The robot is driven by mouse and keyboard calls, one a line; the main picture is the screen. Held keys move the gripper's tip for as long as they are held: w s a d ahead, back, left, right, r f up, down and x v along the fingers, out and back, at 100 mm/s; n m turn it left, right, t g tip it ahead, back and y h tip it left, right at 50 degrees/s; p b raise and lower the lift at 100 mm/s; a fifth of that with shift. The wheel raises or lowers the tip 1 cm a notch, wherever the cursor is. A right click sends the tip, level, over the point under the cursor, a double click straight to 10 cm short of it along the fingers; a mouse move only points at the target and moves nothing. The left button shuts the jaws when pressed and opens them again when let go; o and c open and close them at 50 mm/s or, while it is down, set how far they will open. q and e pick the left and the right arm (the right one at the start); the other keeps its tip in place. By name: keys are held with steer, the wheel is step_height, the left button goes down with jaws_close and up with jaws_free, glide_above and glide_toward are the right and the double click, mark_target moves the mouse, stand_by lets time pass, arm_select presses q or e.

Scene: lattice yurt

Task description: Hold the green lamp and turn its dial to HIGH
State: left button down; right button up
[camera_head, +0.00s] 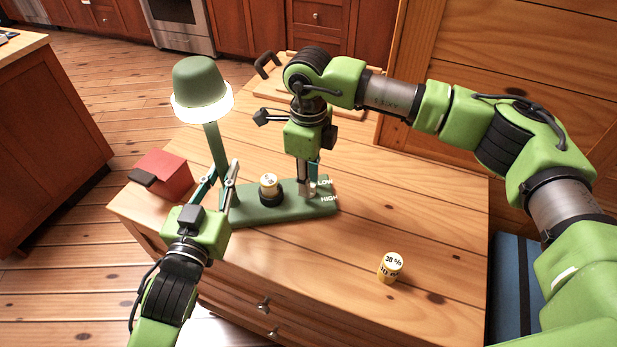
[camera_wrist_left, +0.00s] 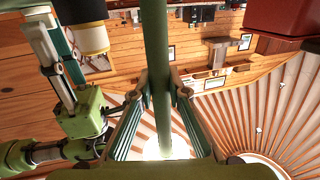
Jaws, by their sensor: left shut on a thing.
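The green lamp stands upright on a wooden cabinet, its lit shade (camera_head: 200,85) on a green post (camera_head: 214,145) above a long green base (camera_head: 283,208). My left gripper (camera_head: 224,170) is shut on the post; in the left wrist view the post (camera_wrist_left: 157,50) runs between its fingers (camera_wrist_left: 162,93). White LOW and HIGH labels mark the right end of the base. My right gripper (camera_head: 308,186) points down at the dial there, its fingers around or against it. The dial is mostly hidden, so its setting and the fingers' closure cannot be told.
A yellow-and-black cylinder (camera_head: 268,184) stands at the lamp base, between my grippers. A loose yellow cylinder (camera_head: 390,267) stands front right on the cabinet top (camera_head: 430,215). A red box (camera_head: 163,175) is at the left edge. A wooden board (camera_head: 272,92) lies behind my right gripper.

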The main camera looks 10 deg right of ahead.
arm_select(q)
steer(key=shift+f, duration=0.35)
arm_select(e)
step_height(320, 180, up, 12)
arm_select(q)
steer(key=c, duration=2)
jaws_free()
steer(key=shift+o, duration=0.6)
steer(key=shift+r, duration=0.1)
steer(key=shift+s+r, duration=0.1)
steer(key=shift+r, duration=0.05)
